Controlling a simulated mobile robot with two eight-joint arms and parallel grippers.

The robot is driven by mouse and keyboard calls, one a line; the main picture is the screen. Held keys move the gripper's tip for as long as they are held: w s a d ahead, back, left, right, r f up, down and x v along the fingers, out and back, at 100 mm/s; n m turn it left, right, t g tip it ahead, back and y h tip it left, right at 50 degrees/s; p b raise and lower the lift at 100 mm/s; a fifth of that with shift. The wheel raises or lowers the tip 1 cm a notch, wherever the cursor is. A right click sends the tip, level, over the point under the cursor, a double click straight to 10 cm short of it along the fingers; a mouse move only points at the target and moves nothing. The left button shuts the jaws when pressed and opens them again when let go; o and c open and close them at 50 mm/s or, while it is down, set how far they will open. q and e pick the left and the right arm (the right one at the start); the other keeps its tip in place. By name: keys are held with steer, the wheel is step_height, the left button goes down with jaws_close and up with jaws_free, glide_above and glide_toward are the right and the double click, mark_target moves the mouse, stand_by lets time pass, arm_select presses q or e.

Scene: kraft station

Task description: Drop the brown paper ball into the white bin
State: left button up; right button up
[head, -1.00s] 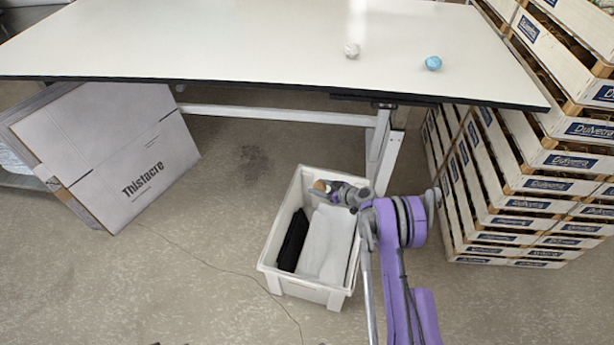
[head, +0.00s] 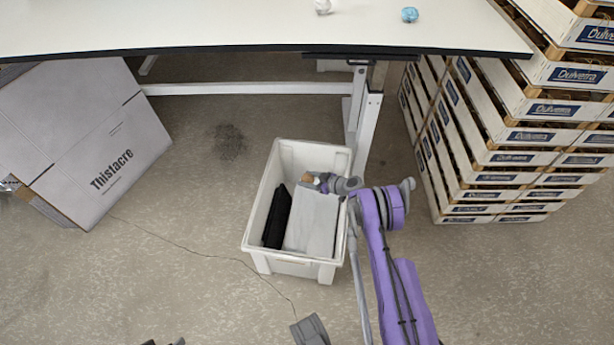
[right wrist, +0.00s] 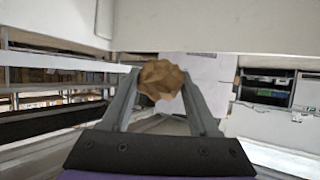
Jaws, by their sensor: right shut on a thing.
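The brown paper ball (right wrist: 161,80) is held between the two fingertips of my right gripper (right wrist: 160,88) in the right wrist view. In the head view the ball (head: 305,178) is a small brown spot at the tip of my right gripper (head: 314,181), over the far part of the white bin (head: 256,205). The bin stands on the floor and holds a black item (head: 278,215) and a light grey item (head: 312,222). I cannot tell exactly how high the ball is above the contents. In the head view only small dark parts, perhaps of my left gripper, show at the bottom edge.
A white table (head: 200,25) spans the back, with a white ball (head: 322,6) and a blue ball (head: 410,15) on it. Its leg (head: 366,130) stands just behind the bin. Stacked crates (head: 500,150) stand at right, a cardboard box (head: 95,140) at left.

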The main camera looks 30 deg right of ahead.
steer(key=shift+f, duration=0.3)
steer(key=o, duration=1.4)
steer(key=p+v, duration=0.1)
steer(key=v, duration=0.9)
steer(key=shift+s+d+r+p, duration=0.1)
steer(key=shift+s+r+p, duration=0.1)
steer(key=shift+s+p, duration=0.2)
steer(key=shift+w, duration=0.1)
